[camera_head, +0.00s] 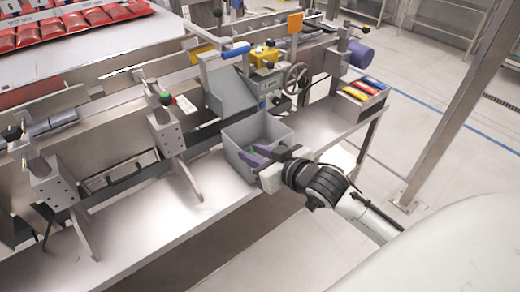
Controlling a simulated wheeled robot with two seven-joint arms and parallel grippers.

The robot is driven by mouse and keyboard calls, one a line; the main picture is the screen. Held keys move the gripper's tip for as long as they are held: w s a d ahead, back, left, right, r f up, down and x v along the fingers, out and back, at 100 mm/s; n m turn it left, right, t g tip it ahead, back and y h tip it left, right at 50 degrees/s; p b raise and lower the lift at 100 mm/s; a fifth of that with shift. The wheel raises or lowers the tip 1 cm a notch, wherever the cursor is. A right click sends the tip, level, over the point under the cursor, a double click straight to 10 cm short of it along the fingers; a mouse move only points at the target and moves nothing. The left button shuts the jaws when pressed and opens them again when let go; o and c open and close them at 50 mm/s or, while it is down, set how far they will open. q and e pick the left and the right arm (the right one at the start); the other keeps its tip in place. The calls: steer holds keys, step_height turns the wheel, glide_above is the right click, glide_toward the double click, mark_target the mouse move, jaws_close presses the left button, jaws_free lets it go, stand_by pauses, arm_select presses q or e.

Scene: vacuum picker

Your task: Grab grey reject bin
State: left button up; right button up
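The grey reject bin (238,138) is an open box on the metal bench, near the middle of the view. Something purple and green (256,152) shows at its near inside, partly covered. My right gripper (272,158) is at the bin's near right rim, with its arm coming in from the lower right. The fingers overlap the rim in the picture. I cannot tell whether they are closed on it. My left gripper is not in view.
A grey chute (231,92) and a handwheel (296,78) stand just behind the bin. A tray of coloured items (366,89) sits at the bench's right end. Metal brackets (167,130) stand to the left. The front bench surface (150,228) is clear.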

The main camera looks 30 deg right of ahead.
mark_target(235, 145)
steer(key=x, duration=1)
steer(key=shift+f+b, duration=0.3)
steer(key=shift+b, duration=0.05)
jaws_close()
stand_by(0.5)
steer(key=shift+r, duration=0.1)
stand_by(0.4)
